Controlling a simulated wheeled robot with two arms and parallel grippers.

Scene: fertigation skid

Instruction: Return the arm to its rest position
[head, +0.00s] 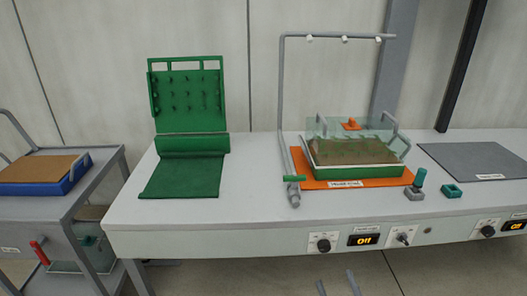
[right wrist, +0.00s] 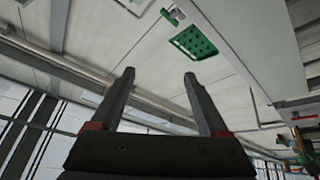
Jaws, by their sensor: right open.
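My right gripper shows in the right wrist view (right wrist: 160,85) with its two grey fingers spread apart and nothing between them. In the head view two grey finger tips of the right gripper (head: 338,284) show at the bottom edge, in front of and below the bench front. They touch nothing that I can see. My left gripper is not in view. In the right wrist view the picture is tilted, with wall panels and the green pegboard (right wrist: 195,42) beyond the fingers.
The white bench (head: 255,205) carries a green pegboard (head: 188,95), a green mat (head: 182,178), a covered tray (head: 355,172) on an orange mat, a pipe frame (head: 282,90) and a grey mat (head: 478,160). A side cart (head: 100,190) stands left. Knobs line the bench front.

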